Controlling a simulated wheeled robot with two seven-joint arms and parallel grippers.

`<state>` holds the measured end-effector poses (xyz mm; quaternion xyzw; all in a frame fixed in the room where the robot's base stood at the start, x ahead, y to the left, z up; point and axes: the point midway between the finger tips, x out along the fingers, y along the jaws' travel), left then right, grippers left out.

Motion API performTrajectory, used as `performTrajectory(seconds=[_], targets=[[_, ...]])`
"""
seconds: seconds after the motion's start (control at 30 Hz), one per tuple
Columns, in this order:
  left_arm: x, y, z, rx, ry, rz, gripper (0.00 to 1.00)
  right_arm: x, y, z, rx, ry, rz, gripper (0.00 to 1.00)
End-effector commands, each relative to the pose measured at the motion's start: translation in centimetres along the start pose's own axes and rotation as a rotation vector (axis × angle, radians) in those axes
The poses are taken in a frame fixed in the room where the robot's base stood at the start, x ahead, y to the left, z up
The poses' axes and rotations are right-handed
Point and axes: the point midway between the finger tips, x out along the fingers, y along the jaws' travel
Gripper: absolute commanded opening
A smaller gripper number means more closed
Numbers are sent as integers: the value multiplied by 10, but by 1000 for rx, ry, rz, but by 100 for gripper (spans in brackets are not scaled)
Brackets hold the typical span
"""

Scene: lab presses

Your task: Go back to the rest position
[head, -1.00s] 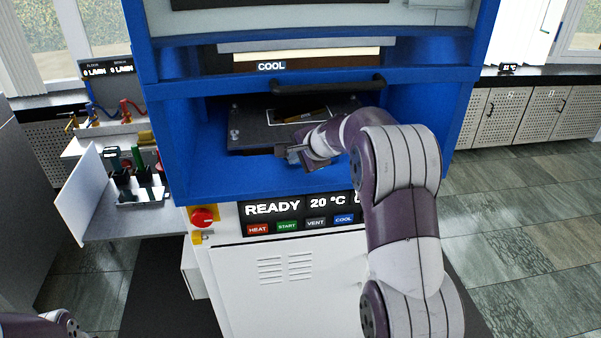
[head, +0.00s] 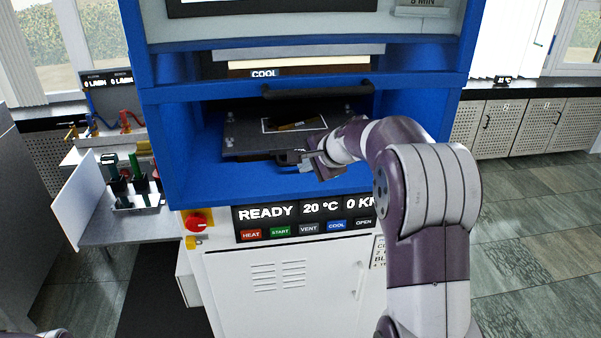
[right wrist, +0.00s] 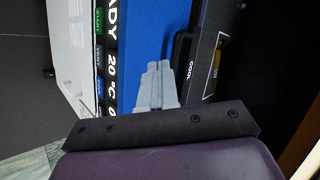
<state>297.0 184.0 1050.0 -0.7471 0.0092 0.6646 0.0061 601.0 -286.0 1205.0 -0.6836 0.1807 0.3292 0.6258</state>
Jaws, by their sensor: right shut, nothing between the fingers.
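My right gripper (head: 288,157) reaches into the front opening of the blue press (head: 190,150). Its fingers are shut with nothing between them, just in front of the dark lower plate (head: 245,140). In the right wrist view the closed grey fingers (right wrist: 160,78) point toward the blue frame. A thin brownish-yellow piece (head: 297,125) lies inside the white outline on the plate, apart from the gripper. Only a sliver of my left arm shows at the bottom left corner; the left gripper is out of view.
A black handle bar (head: 318,91) crosses above the opening. Below is the panel (head: 300,212) reading READY and 20 °C, with a red knob (head: 197,222) at its left. A side shelf (head: 115,228) with small tools stands left. Open floor (head: 530,250) lies right.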

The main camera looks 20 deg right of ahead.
Motion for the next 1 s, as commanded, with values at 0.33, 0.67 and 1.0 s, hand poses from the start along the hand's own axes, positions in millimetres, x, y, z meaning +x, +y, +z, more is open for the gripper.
performTrajectory(seconds=[0.33, 0.67, 1.0], targets=[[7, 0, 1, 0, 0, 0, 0, -44, 0, 0, 0, 0, 1, 0], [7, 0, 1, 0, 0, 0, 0, -32, 126, 29, -488, -42, 321, 0], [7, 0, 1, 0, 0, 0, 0, -91, 308, 157, -1274, -458, 633, 0]])
